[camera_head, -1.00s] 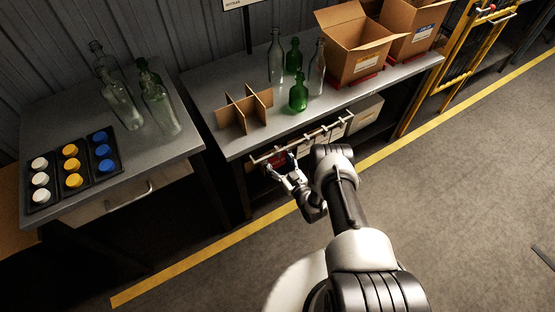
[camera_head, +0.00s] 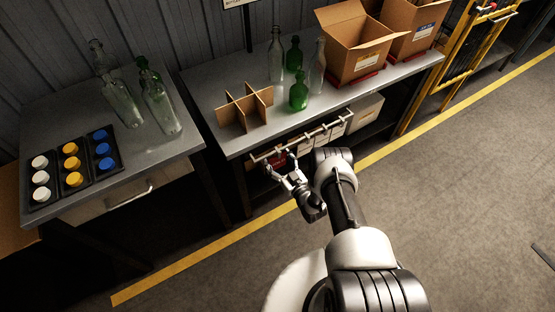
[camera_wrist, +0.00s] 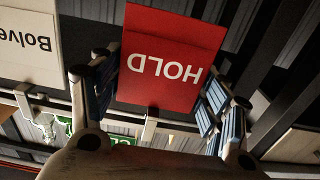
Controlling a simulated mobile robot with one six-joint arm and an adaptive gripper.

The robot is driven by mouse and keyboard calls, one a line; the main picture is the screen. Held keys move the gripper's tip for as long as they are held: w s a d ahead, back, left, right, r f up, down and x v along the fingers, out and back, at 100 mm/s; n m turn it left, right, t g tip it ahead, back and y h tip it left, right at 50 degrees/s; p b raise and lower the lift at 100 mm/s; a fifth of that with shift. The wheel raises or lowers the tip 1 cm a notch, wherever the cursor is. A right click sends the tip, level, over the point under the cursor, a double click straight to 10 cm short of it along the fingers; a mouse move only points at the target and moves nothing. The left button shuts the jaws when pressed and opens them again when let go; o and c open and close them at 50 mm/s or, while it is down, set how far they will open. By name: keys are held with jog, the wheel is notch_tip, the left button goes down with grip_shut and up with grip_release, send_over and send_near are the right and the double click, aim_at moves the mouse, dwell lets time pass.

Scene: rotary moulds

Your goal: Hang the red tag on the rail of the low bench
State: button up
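The red tag (camera_wrist: 170,60) reads HOLD, upside down in the wrist view. It is at the rail (camera_wrist: 60,103), with its edge nearest my gripper close to the bar. In the head view the red tag (camera_head: 279,160) shows small at the left part of the rail (camera_head: 318,136) along the front of the low bench (camera_head: 215,82). My gripper (camera_head: 281,165) is at the tag. In the wrist view its fingers (camera_wrist: 158,95) stand wide apart, one on each side of the tag, and look open. I cannot tell whether the tag's hole is over a peg.
White cards or boxes hang or stand along the rail, one lettered (camera_wrist: 28,40). On the bench are a cardboard divider (camera_head: 245,108), bottles (camera_head: 298,92) and cartons (camera_head: 352,45). A second table (camera_head: 60,115) with caps stands left. The floor (camera_head: 450,190) at right is clear.

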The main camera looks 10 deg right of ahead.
jog(key=o, duration=0.4)
jog(key=shift+o, duration=1.2)
jog(key=p+v, duration=0.4)
jog(key=v, duration=0.9)
dwell(0.5)
dwell(0.5)
